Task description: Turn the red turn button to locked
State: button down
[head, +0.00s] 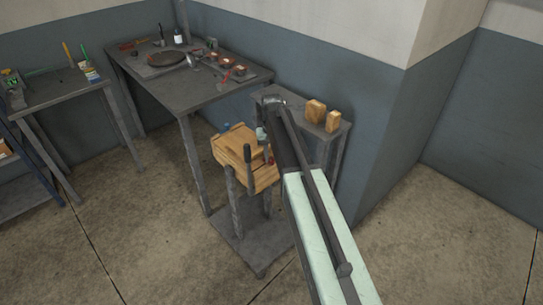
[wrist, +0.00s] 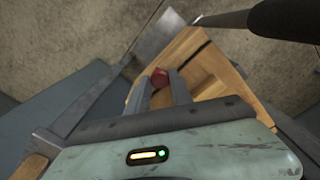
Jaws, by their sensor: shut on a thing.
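The red turn button (wrist: 159,78) is on a wooden box (wrist: 205,65) in the wrist view. Only its rounded top shows between the fingers of my gripper (wrist: 160,86); the rest is hidden, so I cannot tell which way it points. My gripper is shut on the button. In the head view the wooden box (head: 236,142) stands on a grey stand, and my arm reaches over its right side. A small bit of red shows beside the arm there. The gripper's fingertips are hidden in that view.
A dark upright handle (head: 248,165) stands at the box's near side. A grey table (head: 275,95) behind bears two wooden blocks. A workbench (head: 215,92) with tools, a dark round plate and copper-coloured items is at back left. The floor at right is clear.

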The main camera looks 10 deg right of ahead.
aim_at(271, 159)
jog(key=shift+m, duration=1.1)
jog(key=shift+a, duration=0.1)
jog(key=c, duration=1.1)
grip_release()
jog(key=shift+c, duration=0.2)
jog(key=shift+r, duration=0.1)
notch_tip(271, 159, up, 8)
jog(key=p, duration=0.8)
jog(key=shift+f, duration=0.25)
